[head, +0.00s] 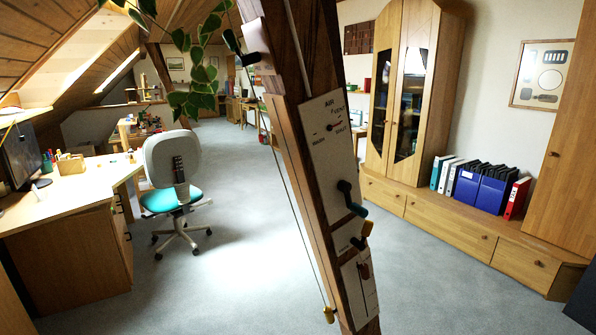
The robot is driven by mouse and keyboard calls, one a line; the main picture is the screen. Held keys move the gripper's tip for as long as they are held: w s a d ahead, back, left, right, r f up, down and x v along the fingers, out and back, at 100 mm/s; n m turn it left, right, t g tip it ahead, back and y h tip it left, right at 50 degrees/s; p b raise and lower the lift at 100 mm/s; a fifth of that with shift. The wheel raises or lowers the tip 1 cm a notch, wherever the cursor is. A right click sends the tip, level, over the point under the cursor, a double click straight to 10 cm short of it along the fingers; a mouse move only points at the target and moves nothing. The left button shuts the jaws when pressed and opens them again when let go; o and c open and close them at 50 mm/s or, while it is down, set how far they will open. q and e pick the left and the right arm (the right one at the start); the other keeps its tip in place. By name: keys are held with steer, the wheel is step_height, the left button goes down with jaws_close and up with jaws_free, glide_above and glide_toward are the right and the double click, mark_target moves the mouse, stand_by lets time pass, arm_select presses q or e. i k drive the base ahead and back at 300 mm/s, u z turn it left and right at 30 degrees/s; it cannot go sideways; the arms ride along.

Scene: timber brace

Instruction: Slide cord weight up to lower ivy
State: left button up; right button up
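A slanted dark timber brace (318,150) crosses the middle of the head view. A thin cord (295,205) runs down along its left side. A small yellow weight (328,314) is at the cord's low end, near the bottom of the picture. Green ivy (196,85) with pale-edged leaves hangs in the air at the upper left of the brace, with more leaves at the top edge. How the cord joins the ivy is not visible. Neither of my grippers shows in this view.
A desk (60,205) and swivel chair (170,160) stand left; a cabinet (410,90) stands right.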

mark_target(329, 314)
steer(key=i, duration=0.4)
steer(key=k, duration=1.3)
steer(key=u, duration=0.05)
steer(key=i, duration=1.45)
steer(key=z, duration=1.3)
steer(key=i, duration=0.35)
steer(key=z, duration=0.2)
